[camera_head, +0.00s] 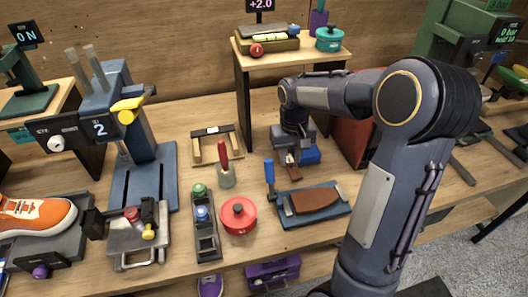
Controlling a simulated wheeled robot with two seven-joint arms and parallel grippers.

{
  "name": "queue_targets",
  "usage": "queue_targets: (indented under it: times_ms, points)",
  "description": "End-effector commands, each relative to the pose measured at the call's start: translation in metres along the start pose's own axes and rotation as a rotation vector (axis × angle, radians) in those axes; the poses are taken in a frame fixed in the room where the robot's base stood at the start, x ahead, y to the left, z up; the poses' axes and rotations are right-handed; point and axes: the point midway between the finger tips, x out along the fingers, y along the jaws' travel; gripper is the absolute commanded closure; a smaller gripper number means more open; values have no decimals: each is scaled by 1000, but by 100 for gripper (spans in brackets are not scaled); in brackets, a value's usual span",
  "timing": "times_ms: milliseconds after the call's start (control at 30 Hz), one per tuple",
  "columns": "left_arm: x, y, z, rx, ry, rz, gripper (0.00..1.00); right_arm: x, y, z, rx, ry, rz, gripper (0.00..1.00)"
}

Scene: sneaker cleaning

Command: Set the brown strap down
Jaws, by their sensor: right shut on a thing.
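My right gripper (293,157) reaches down at the centre of the bench, its arm coming in from the right. It is shut on the brown strap (294,173), a small dark brown piece that shows just below the fingers. The gripper hides the strap's upper part. My left gripper is not in view.
A blue tray (335,208) with a brown leather-like piece lies in front of the gripper. A red round pot (238,216) and a red-handled tool (224,168) stand to the left. A wooden shelf (280,54) rises behind. An orange sneaker (40,214) is at far left.

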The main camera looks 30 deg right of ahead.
Motion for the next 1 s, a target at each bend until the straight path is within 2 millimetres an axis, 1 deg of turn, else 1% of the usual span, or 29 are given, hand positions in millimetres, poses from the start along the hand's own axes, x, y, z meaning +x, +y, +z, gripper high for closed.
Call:
queue_targets:
  times_ms: [33, 200, 300, 367, 400, 433, 500, 667, 800, 900, 1000]
  points:
    - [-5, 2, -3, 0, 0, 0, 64, -2, -7, -13, -2, -2, 1, 94]
    - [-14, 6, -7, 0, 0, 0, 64, -2, -28, -51, -2, 0, 0, 94]
    - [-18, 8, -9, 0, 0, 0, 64, -2, -39, -71, -1, -1, 1, 94]
    - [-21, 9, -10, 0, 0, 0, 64, -2, -44, -81, 0, 0, 0, 94]
    - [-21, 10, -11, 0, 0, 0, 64, 2, -46, -83, 1, -2, 0, 94]
    - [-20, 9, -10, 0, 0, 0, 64, 9, -44, -81, 2, -5, 0, 94]
    - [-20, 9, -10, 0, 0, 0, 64, 17, -44, -81, 1, -3, 0, 94]
    - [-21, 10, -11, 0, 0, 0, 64, 28, -44, -81, 0, -2, 0, 94]
    - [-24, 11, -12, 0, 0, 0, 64, 51, -44, -80, 1, -4, 0, 94]
    - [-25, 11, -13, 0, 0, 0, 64, 64, -44, -80, 0, -3, 0, 94]
    - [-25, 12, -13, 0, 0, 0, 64, 70, -44, -81, 0, 0, -1, 94]
